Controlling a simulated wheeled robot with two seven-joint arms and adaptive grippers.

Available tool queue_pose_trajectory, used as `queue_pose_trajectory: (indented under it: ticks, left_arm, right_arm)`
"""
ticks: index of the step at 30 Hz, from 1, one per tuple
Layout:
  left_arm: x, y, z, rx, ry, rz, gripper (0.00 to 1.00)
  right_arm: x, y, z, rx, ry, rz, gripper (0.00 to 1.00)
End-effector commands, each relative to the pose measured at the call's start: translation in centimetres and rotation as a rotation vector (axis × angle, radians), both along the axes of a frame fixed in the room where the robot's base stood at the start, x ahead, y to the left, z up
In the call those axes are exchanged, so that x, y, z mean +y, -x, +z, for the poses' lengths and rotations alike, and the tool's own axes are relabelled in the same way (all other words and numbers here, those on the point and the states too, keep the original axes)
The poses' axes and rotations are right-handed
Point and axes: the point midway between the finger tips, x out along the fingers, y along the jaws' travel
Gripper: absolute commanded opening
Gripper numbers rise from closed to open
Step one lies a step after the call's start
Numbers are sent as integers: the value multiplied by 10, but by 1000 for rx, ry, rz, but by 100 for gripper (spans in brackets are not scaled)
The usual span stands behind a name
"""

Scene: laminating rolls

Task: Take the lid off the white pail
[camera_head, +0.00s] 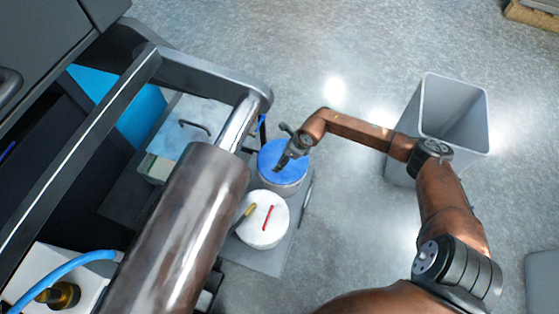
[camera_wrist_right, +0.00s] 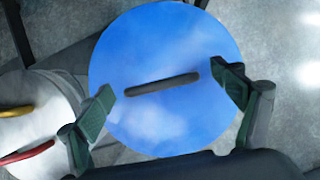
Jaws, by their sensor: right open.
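A round blue lid (camera_head: 271,153) with a dark bar handle sits on a pale pail (camera_head: 285,190). In the right wrist view the blue lid (camera_wrist_right: 165,125) fills the middle, with its handle (camera_wrist_right: 162,84) across it. My right gripper (camera_head: 283,160) is over the lid. Its green-padded fingers (camera_wrist_right: 163,84) are open, one near each end of the handle, with nothing held. Beside it stands a white round container (camera_head: 255,235) with a red and a yellow piece on top; it partly shows in the wrist view (camera_wrist_right: 35,130). My left gripper is out of view.
A large metallic roll (camera_head: 185,225) with a silver shaft crosses the front left. A dark machine frame (camera_head: 205,72) is at left. A grey open bin (camera_head: 452,120) stands at right beside my right arm.

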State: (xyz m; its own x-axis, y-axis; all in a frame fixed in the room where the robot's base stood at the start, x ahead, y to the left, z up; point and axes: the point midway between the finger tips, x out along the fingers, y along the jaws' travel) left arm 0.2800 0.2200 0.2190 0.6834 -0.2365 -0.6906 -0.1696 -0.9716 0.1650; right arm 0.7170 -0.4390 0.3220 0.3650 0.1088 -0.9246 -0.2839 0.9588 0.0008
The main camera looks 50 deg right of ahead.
Motion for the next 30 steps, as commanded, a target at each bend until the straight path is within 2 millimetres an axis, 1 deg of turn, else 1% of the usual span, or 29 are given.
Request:
queue_pose_trajectory:
  ticks: [8,27,28,30]
  left_arm:
    - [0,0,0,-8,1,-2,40]
    - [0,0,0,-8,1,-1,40]
    - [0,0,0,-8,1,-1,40]
    - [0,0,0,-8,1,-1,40]
  right_arm:
    - [0,-1,0,-2,0,0,87]
    - [0,-1,0,-1,0,0,43]
    - [0,-1,0,-1,0,0,41]
    - [0,-1,0,-1,0,0,41]
